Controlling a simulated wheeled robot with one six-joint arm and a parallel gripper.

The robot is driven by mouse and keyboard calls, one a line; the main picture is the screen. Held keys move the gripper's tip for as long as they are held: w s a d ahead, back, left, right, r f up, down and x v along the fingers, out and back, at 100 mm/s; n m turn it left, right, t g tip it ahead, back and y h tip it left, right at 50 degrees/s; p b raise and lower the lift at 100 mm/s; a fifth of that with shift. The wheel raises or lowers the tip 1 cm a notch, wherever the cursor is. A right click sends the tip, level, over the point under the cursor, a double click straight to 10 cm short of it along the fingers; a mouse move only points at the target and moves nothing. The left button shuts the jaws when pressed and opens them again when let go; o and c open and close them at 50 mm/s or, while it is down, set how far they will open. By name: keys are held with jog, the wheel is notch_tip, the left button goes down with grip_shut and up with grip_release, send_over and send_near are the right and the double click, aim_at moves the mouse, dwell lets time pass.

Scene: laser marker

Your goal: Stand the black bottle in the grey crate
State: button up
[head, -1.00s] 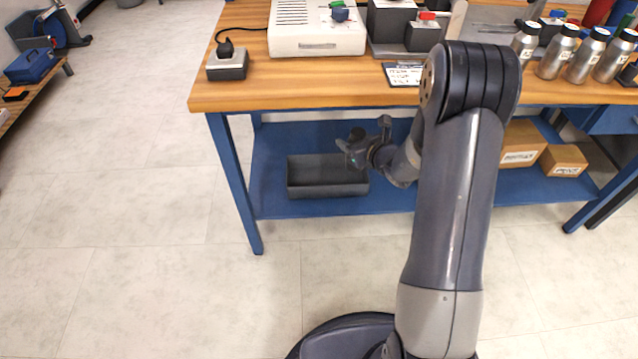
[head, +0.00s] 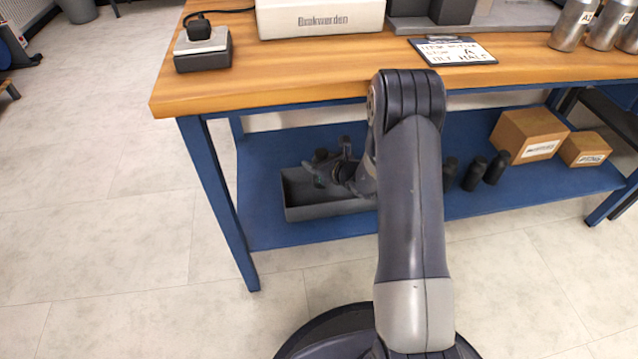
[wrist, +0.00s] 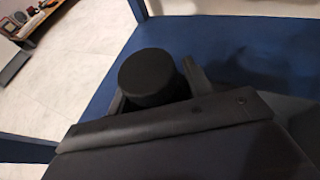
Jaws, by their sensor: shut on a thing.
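The grey crate (head: 326,211) stands on the blue lower shelf under the bench, left of my arm in the head view. My gripper (head: 322,167) is over the crate's back part. In the wrist view my gripper (wrist: 156,92) is shut on the black bottle (wrist: 150,76), with a finger on either side of it. Only the round black top of the bottle shows there; its lower body is hidden by my gripper. I cannot tell whether its base is inside the crate or above it.
More black bottles (head: 475,174) stand on the blue shelf (head: 428,225) right of my arm, near two cardboard boxes (head: 528,136). The wooden bench top (head: 270,85) lies above the shelf. A blue table leg (head: 217,200) is left of the crate.

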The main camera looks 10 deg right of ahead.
jog(key=shift+f+b, duration=1.15)
jog(key=shift+f, duration=2)
jog(key=shift+f, duration=0.2)
jog(key=o, duration=1)
jog(key=shift+o, duration=0.2)
jog(key=shift+r, duration=0.2)
jog(key=p+v, duration=0.4)
jog(key=v, duration=0.8)
jog(key=shift+d+f, duration=0.1)
jog(key=shift+f, duration=0.05)
